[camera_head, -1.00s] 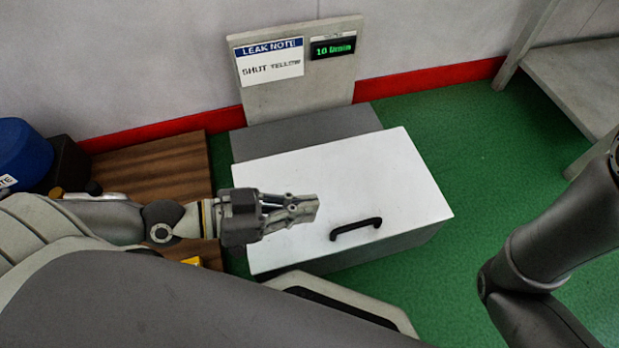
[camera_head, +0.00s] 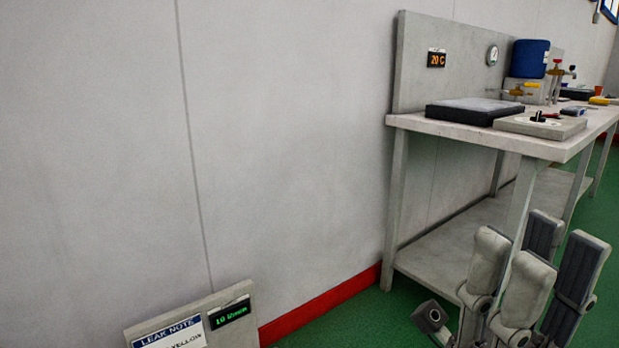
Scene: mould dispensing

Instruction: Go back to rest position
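My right gripper (camera_head: 543,258) is at the lower right of the head view, in front of the workbench. Its fingers point up and stand apart, with nothing seen between them. The gripper is open and empty, and its lower part is cut off by the picture's edge. My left gripper is not in view.
A grey workbench (camera_head: 455,128) runs along the wall at right, with a lower shelf (camera_head: 440,262). On it are a black tray (camera_head: 460,115), a blue container (camera_head: 529,57) and taps. A leak-note panel (camera_head: 160,322) stands at the lower left. Green floor (camera_head: 345,325) shows between.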

